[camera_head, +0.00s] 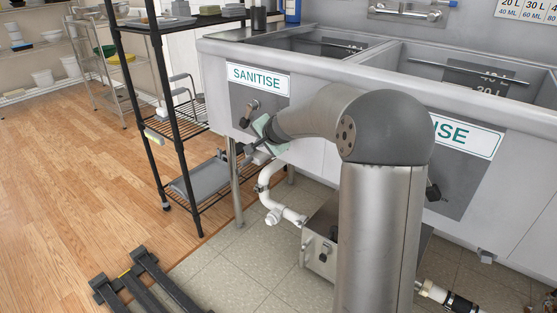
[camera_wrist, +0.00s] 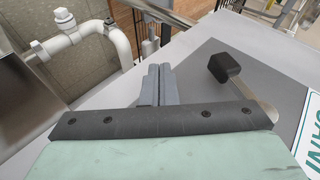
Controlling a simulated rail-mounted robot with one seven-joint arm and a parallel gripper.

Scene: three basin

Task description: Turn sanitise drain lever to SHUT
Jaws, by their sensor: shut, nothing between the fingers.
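The sanitise drain lever (camera_head: 251,108) is on a grey plate under the SANITISE sign (camera_head: 258,78) on the left basin's front. In the wrist view its black knob (camera_wrist: 224,67) stands to the right of my fingers, with a pale metal stem running down toward the lower right. My gripper (camera_wrist: 158,84) is shut and empty. Its fingers are beside the knob with a gap between them, in front of the plate. In the head view my gripper (camera_head: 249,148) is just below the lever, partly hidden by my wrist. No SHUT mark is readable.
A black wire rack (camera_head: 172,120) stands left of the basin. White drain pipes (camera_head: 272,200) and a steel box (camera_head: 318,250) are below. Another lever (camera_head: 433,192) is on the middle basin, partly behind my arm. The wooden floor at left is mostly open.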

